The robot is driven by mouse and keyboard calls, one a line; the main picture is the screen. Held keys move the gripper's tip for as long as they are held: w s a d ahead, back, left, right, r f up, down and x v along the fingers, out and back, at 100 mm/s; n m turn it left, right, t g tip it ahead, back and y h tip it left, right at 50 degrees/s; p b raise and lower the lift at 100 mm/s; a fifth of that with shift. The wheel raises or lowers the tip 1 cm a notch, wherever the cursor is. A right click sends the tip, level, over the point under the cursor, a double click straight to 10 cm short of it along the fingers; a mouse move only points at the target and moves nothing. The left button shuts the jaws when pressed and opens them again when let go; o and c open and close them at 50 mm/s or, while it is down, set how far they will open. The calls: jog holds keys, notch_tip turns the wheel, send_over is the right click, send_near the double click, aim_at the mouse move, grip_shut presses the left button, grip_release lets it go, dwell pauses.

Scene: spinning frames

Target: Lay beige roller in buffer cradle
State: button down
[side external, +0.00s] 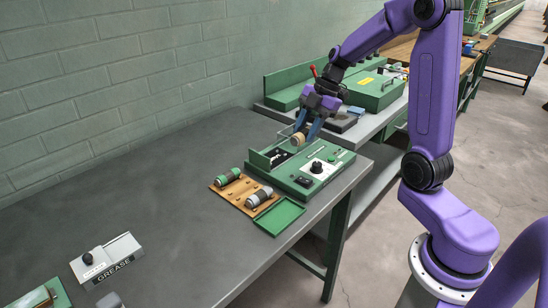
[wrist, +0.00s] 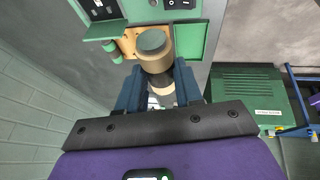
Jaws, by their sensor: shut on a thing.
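My gripper (side external: 304,132) has blue fingers and is shut on the beige roller (side external: 298,140), holding it above the far side of a green control box (side external: 322,182). In the wrist view the beige roller (wrist: 155,62) stands out between the fingers (wrist: 158,82), its greyish-green round end facing the camera. A wooden board (side external: 238,204) in front of the box carries a green roller (side external: 228,177) and a grey-and-black roller (side external: 259,197). The box has a dark recess (side external: 279,158) behind a raised green plate. I cannot tell for sure which part is the buffer cradle.
The control box has a black knob (side external: 316,167) on top. A flat green tray (side external: 279,216) lies by the table edge. A GREASE box (side external: 106,260) stands at the near left. The grey table (side external: 150,190) is clear between. A second bench holds a green case (side external: 376,92).

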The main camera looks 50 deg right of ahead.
jog(key=w+d+f, duration=0.2)
jog(key=w+f, duration=0.3)
jog(key=w, duration=0.4)
send_over(276, 158)
jog(key=f, duration=0.4)
jog(key=shift+s+a+f, duration=0.1)
jog(key=shift+s+f, duration=0.05)
jog(key=shift+s, duration=0.15)
jog(key=shift+w+f, duration=0.15)
jog(key=shift+f, duration=0.8)
jog(key=shift+w+f, duration=0.1)
jog(key=shift+f, duration=0.8)
jog(key=shift+f, duration=0.15)
jog(key=c, duration=0.8)
grip_release()
jog(key=shift+o, duration=0.2)
